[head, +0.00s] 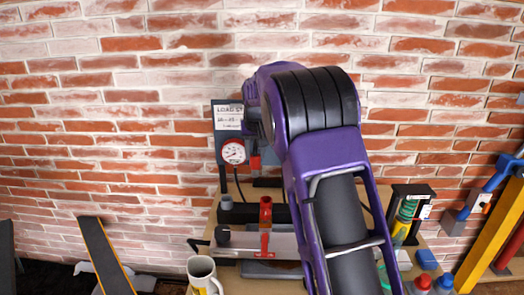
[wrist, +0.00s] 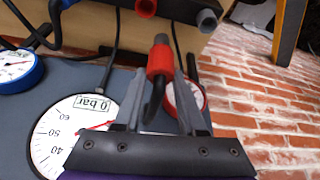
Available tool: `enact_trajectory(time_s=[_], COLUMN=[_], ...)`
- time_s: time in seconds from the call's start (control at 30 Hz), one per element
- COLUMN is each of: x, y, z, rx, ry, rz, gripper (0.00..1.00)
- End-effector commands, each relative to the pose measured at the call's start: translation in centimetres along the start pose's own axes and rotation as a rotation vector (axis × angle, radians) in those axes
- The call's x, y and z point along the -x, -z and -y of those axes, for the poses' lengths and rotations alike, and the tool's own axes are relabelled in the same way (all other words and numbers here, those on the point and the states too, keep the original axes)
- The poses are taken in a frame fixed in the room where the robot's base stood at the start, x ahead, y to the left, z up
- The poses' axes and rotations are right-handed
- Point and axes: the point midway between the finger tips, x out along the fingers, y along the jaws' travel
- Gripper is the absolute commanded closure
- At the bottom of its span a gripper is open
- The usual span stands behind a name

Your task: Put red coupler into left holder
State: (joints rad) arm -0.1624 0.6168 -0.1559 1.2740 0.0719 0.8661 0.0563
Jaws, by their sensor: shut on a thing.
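My gripper (wrist: 163,82) is shut on the red coupler (wrist: 160,60) in the wrist view. The coupler has a dark tip, and a black hose curves from its other end between the fingers. In the head view, a red piece (head: 255,163) shows beside the red-rimmed gauge, partly behind my arm; my fingers are mostly hidden there. In the wrist view, a grey round socket (wrist: 207,20) and a red one (wrist: 145,8) stand out at the top edge, apart from the held coupler. I cannot tell for sure which is the left holder.
A grey gauge panel (head: 228,118) stands against the brick wall. The wrist view shows a large white gauge (wrist: 75,130), a blue-rimmed gauge (wrist: 18,72) and a red-rimmed gauge (wrist: 190,97). A mug (head: 202,272), a red valve-like part (head: 265,212) and bottles (head: 443,284) are on the bench.

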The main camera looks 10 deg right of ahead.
Motion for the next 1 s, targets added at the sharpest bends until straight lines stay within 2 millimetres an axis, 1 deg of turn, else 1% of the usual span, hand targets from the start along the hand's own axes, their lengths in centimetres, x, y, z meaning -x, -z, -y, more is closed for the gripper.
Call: enact_trajectory(time_s=[0.03,0.7,0.83,1.0], x=[0.1,-0.2,-0.3,-0.4], y=[0.1,0.9,0.9,0.9], z=[0.5,5.7,6.3,6.4], rx=[0.002,0.001,0.002,0.000], ry=[0.000,0.000,0.000,0.000], rz=[0.000,-0.001,-0.001,-0.002], gripper=[1.00,1.00,1.00,1.00])
